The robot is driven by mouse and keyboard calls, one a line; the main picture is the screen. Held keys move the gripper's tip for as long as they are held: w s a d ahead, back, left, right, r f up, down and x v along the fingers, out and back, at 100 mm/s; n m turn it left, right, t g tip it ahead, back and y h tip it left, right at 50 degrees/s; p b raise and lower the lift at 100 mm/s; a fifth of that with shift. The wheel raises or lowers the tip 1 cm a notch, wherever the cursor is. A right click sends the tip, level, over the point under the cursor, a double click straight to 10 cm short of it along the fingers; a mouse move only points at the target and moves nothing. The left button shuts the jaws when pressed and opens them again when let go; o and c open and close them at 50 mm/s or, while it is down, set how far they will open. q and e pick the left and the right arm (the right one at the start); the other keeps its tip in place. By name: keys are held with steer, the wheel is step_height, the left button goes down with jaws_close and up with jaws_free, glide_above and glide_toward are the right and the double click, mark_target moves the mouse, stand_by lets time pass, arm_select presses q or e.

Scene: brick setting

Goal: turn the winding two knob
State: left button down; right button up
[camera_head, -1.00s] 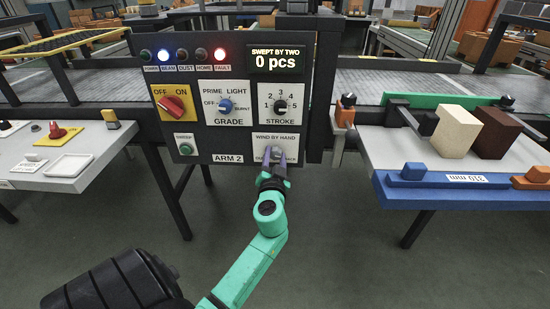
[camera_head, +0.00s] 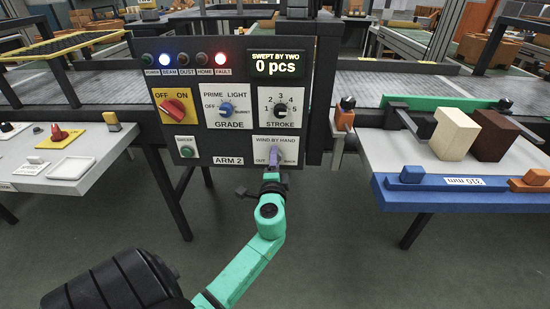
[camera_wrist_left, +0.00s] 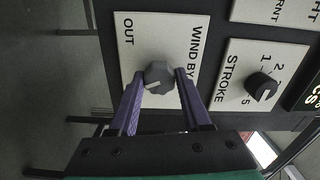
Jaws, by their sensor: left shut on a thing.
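The winding knob (camera_wrist_left: 157,80) is a grey, faceted knob on the white "WIND BY HAND" plate (camera_head: 289,144), low on the right of the dark "ARM 2" panel (camera_head: 219,130). The plate is marked OUT on the left and BACK on the right. My left gripper (camera_head: 275,159) reaches up to this plate from below. In the left wrist view its two purple fingers are shut on the knob, one on each side. A pale mark shows on the knob's face. In the head view the fingers mostly hide the knob. My right gripper is not in view.
Above it are the stroke knob (camera_head: 281,110), the grade knob (camera_head: 226,108) and the red OFF/ON switch (camera_head: 174,107). The display (camera_head: 276,64) reads 0 pcs. A pale block (camera_head: 455,134) and a brown block (camera_head: 496,137) stand on the right-hand table. Open floor lies below the panel.

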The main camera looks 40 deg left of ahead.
arm_select(q)
steer(key=shift+f+m+p, duration=0.1)
steer(key=shift+m+p, duration=1)
steer(key=shift+m, duration=2)
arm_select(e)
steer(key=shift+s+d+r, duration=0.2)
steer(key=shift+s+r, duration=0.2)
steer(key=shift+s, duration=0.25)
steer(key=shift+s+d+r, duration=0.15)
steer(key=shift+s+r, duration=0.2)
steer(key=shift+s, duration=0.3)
arm_select(q)
steer(key=shift+c, duration=1.8)
jaws_free()
steer(key=shift+s+d, duration=0.1)
